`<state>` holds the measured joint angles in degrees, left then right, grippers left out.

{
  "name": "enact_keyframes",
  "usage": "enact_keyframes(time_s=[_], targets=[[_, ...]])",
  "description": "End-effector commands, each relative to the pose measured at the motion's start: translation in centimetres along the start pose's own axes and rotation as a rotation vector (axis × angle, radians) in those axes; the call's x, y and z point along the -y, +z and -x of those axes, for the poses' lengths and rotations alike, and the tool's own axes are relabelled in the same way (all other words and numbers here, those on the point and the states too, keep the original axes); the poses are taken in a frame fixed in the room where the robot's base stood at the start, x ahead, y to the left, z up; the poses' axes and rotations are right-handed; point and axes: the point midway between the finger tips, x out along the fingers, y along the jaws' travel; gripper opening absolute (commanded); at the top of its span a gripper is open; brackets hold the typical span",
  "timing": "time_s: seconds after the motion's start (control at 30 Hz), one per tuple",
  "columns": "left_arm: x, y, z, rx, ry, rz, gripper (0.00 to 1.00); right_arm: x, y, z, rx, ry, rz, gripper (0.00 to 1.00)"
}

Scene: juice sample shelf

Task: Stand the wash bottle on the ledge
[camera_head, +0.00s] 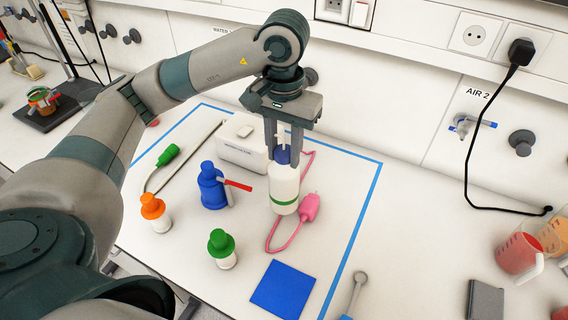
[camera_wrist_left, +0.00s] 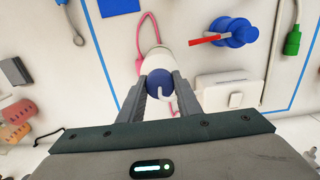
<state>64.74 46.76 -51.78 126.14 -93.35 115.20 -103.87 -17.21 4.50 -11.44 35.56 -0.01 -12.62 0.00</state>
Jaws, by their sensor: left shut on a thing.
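The wash bottle (camera_head: 284,187) is white with a blue cap and a green band. It is upright inside the blue-taped area of the bench (camera_head: 180,262). My left gripper (camera_head: 284,150) reaches down from above and is shut on its neck, just at the blue cap. In the left wrist view the blue cap (camera_wrist_left: 159,82) sits between the two fingers of my left gripper (camera_wrist_left: 160,88), with a white spout beside it. I cannot tell whether the bottle's base touches the bench. My right gripper is not in view.
A pink probe (camera_head: 309,206) with its cable lies right beside the bottle. A white box (camera_head: 240,156), a blue bottle with a red lever (camera_head: 212,190), and orange-capped (camera_head: 153,207) and green-capped (camera_head: 221,243) bottles stand left. A blue square (camera_head: 283,289) lies in front.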

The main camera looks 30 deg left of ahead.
Motion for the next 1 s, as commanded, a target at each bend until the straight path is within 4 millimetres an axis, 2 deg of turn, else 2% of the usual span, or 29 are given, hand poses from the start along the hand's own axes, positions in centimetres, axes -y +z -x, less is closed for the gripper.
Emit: enact_keyframes(time_s=[0.4,0.9,0.93,1.0], targets=[[-0.1,0.1,-4.1,0.003,0.000,0.000,0.00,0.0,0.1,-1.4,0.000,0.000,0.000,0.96],[0.0,0.0,-4.5,0.001,0.000,0.000,0.00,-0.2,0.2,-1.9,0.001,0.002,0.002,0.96],[0.0,0.1,-4.5,0.002,-0.001,0.000,0.33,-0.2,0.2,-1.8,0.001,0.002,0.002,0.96],[0.0,0.1,-4.4,0.002,-0.001,0.000,0.49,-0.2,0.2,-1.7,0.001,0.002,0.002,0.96]])
